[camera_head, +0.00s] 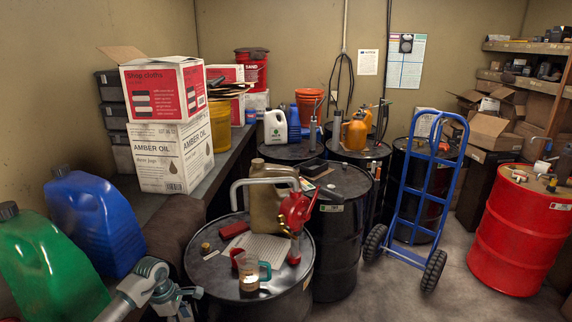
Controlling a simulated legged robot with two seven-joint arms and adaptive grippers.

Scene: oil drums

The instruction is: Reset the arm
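My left arm (135,287) comes in at the bottom left, grey with teal parts. Its end, the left gripper (188,297), is small, dark and angled, just left of the near black drum (218,285). I cannot make out its fingertips, and I see nothing held in it. My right arm and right gripper are not in view. On the near drum stand a clear cup with amber liquid (249,274), a red oil can (294,215) and a beige jug (266,195).
Green (45,265) and blue (95,220) jugs stand close to the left arm. Boxes (168,155) sit on the left bench. More black drums (338,235), a blue hand truck (420,190) and a red drum (520,230) stand beyond. Floor (400,300) is clear at front right.

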